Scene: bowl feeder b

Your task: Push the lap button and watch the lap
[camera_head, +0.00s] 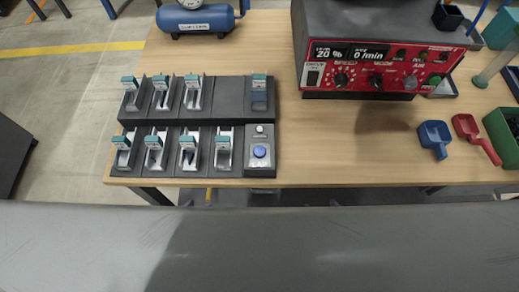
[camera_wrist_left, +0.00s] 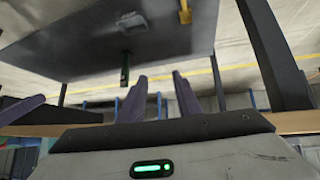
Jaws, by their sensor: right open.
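A grey button box (camera_head: 260,172) stands at the front right end of the black rack on the table. It has a round blue button (camera_head: 259,151) and a small pale round lamp (camera_head: 260,129) behind it; the lamp looks unlit. My left gripper (camera_wrist_left: 159,76) shows in its wrist view with two purple fingers apart and nothing between them. It is below the table's front edge in the head view, mostly hidden by a wide grey surface. A small purple tip of my right gripper (camera_head: 335,203) shows at that surface's edge. Neither gripper touches the button.
The black rack (camera_head: 228,85) holds several teal-topped metal pieces beside the box. A red control panel (camera_head: 385,70) stands at the back. Blue scoop (camera_head: 434,135), red scoop (camera_head: 470,130) and green bin (camera_head: 503,140) lie right. The wooden tabletop (camera_head: 330,150) is clear right of the box.

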